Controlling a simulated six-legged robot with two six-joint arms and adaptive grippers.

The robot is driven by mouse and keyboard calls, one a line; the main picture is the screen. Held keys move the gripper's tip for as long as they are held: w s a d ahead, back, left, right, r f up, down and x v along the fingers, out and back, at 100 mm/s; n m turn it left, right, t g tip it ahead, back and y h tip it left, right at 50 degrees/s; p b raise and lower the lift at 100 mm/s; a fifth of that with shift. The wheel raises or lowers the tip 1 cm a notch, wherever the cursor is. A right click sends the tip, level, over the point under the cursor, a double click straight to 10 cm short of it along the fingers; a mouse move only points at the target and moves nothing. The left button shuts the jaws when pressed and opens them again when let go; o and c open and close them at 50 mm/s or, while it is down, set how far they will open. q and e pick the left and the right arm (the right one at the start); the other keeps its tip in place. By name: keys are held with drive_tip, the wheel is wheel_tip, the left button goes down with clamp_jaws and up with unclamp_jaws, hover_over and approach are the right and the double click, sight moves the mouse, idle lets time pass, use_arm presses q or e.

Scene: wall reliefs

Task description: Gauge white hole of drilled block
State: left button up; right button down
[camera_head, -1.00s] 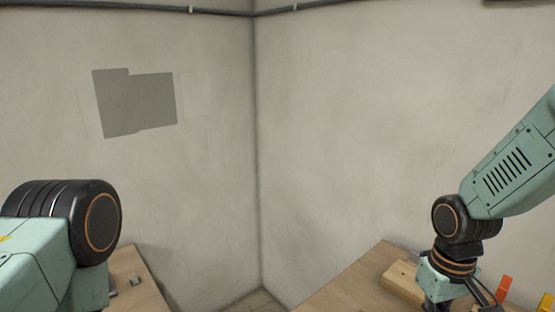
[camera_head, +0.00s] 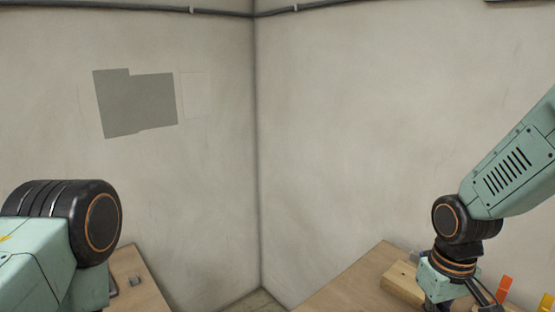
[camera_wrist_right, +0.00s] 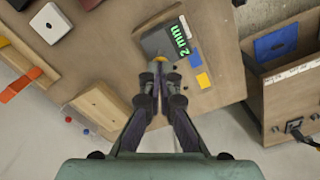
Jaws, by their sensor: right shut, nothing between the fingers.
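A pale wooden block (camera_head: 402,284), likely the drilled block, lies on the table at the lower right of the head view, beside my right arm. A pale wooden block also shows in the right wrist view (camera_wrist_right: 98,108), left of the fingers; I cannot make out a white hole on it. My right gripper (camera_wrist_right: 161,74) is shut and empty, pointing towards the table. Just beyond its fingertips lies a dark grey gauge (camera_wrist_right: 158,42) with a green "2 mm" reading. My left gripper is out of view.
A white piece with a dark spot (camera_wrist_right: 49,22) sits at the wrist view's upper left, near an orange strip (camera_wrist_right: 20,84). Blue (camera_wrist_right: 195,57) and yellow (camera_wrist_right: 203,80) patches lie right of the gauge. A wooden box (camera_wrist_right: 290,88) stands further right, across a gap.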

drive_tip(key=shift+f+b, duration=0.6)
drive_tip(key=shift+f, duration=0.65)
idle(0.4)
drive_tip(key=shift+r, duration=0.1)
wheel_tip(320, 180, up, 7)
drive_tip(key=p, duration=0.7)
drive_tip(key=shift+p, duration=0.4)
